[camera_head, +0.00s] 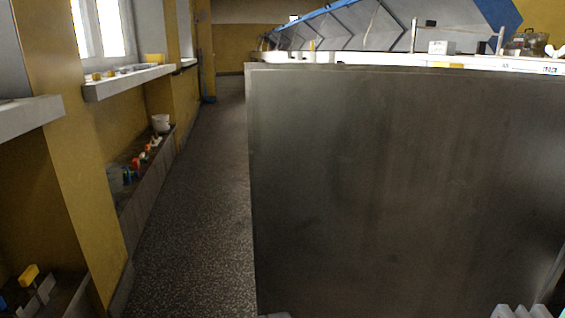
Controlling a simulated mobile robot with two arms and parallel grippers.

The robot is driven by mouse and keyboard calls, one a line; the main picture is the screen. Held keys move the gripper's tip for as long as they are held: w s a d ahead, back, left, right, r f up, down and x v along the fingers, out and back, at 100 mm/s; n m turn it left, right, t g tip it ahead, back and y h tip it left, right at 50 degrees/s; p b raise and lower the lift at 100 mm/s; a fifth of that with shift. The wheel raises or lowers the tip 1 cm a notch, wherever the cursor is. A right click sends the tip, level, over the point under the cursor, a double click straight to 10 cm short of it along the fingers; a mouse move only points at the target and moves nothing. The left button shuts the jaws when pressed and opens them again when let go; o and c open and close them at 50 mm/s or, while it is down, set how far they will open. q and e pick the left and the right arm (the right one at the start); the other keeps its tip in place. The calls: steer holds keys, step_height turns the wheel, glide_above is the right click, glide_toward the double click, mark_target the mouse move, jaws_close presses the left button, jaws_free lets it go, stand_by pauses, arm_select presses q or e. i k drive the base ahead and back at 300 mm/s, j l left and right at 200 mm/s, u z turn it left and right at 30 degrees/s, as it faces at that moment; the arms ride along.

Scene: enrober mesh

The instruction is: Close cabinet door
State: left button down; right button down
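A large dark grey metal panel (400,180) fills the middle and right of the head view, upright and close in front of me. It looks like the flat face of a cabinet or its door. I see no handle, hinge or open gap on it, so I cannot tell whether a door stands open. A lighter strip (553,275) runs along its lower right side.
A speckled floor aisle (195,190) runs clear to the left of the panel. A cluttered white top (400,62) lies behind the panel.

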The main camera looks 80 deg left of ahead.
mark_target(377, 191)
steer(key=k+j+u, duration=0.1)
steer(key=j+u, duration=0.2)
steer(key=u, duration=0.15)
steer(key=j+u, duration=0.3)
steer(key=u, duration=0.15)
steer(key=j+u, duration=0.4)
